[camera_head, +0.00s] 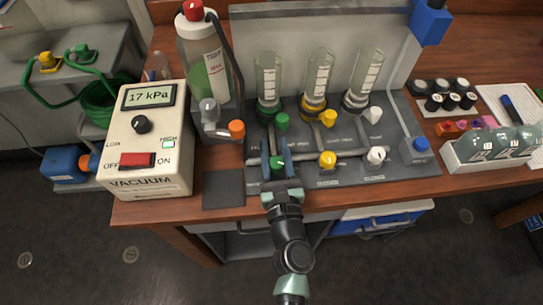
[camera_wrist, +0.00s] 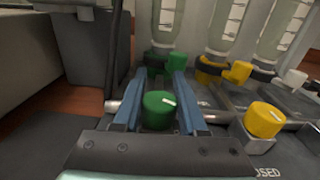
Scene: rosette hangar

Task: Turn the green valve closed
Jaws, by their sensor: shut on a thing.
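The green valve (camera_wrist: 160,108) is a round knob with a white mark on top. In the wrist view it sits between the two blue fingers of my gripper (camera_wrist: 158,88), which are shut on its sides. In the head view my gripper (camera_head: 277,152) covers most of the green valve (camera_head: 277,164), at the left of the front row on the grey panel (camera_head: 345,178). The white mark slants toward the lower right in the wrist view. A second green knob (camera_head: 282,122) stands behind, below the green-based glass tube (camera_head: 268,85).
Yellow (camera_head: 328,159) and white (camera_head: 376,155) knobs stand to the right of the green valve. More glass tubes (camera_head: 320,80) rise behind. A vacuum box (camera_head: 150,165) reading 17 kPa and a bottle (camera_head: 207,70) stand left. Vials (camera_head: 490,148) stand at right.

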